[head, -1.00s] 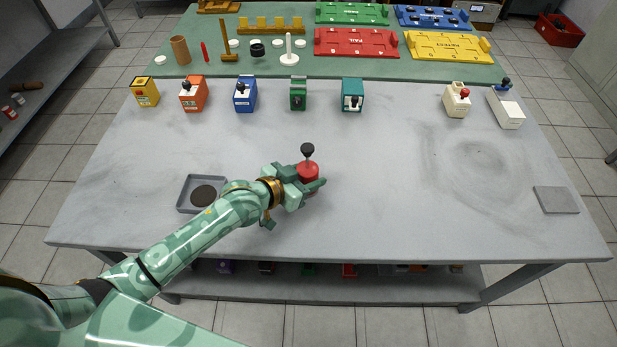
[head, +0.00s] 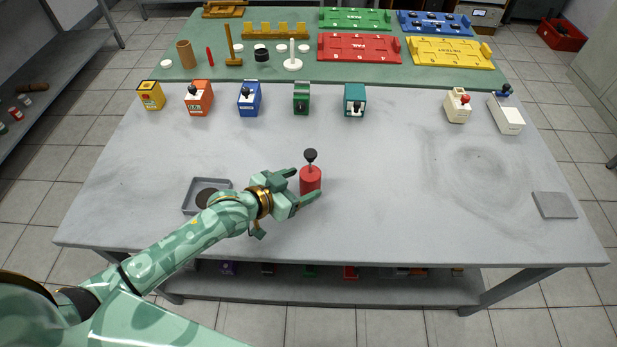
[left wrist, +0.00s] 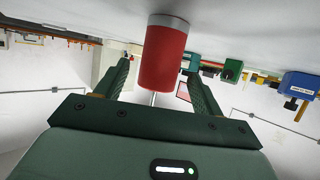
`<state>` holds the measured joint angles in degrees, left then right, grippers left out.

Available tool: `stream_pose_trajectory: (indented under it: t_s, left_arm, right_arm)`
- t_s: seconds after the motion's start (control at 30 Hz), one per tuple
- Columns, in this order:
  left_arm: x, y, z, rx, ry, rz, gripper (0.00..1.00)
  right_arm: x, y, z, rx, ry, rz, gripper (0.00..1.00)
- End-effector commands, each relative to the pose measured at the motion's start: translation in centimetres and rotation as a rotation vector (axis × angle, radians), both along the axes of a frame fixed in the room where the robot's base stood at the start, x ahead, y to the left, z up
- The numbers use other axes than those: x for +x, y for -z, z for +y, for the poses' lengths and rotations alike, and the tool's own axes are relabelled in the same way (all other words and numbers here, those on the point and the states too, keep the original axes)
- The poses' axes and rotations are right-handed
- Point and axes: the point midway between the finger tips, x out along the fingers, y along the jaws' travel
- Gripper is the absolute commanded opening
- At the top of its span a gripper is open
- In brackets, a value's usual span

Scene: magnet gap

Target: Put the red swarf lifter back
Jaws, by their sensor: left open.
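The red swarf lifter (head: 310,181) is a red cylinder with a black ball knob on top. It stands upright on the grey table, left of the table's middle. It also shows in the left wrist view (left wrist: 163,58), where the picture is upside down. My left gripper (head: 306,187) is open, with its fingers beside the lifter's left side. In the left wrist view the two fingers (left wrist: 160,80) are spread apart, with the red cylinder beyond and between their tips. I cannot see clear contact. My right gripper is not in view.
A shallow grey tray (head: 188,196) with a dark round disc lies left of my left gripper, partly behind my arm. A grey plate (head: 554,205) lies at the right. Several coloured blocks, including a blue one (head: 249,98), line the back. The table's right half is mostly clear.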

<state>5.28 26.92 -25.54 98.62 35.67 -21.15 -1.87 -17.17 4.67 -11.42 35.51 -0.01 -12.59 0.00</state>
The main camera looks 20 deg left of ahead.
Motion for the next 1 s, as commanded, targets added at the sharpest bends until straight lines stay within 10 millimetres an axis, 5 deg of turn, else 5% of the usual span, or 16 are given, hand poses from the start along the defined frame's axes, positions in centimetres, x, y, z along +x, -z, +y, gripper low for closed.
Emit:
stream_pose_trajectory:
  t_s: [0.37,1.0]
  left_arm:
    - [-6.0,-3.0,3.3,-0.001,0.000,0.000,0.68]
    - [-6.5,-3.1,3.6,-0.001,0.000,0.000,0.68]
  right_arm:
    - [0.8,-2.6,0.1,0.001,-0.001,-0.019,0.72]
    - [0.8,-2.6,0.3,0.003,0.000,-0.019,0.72]
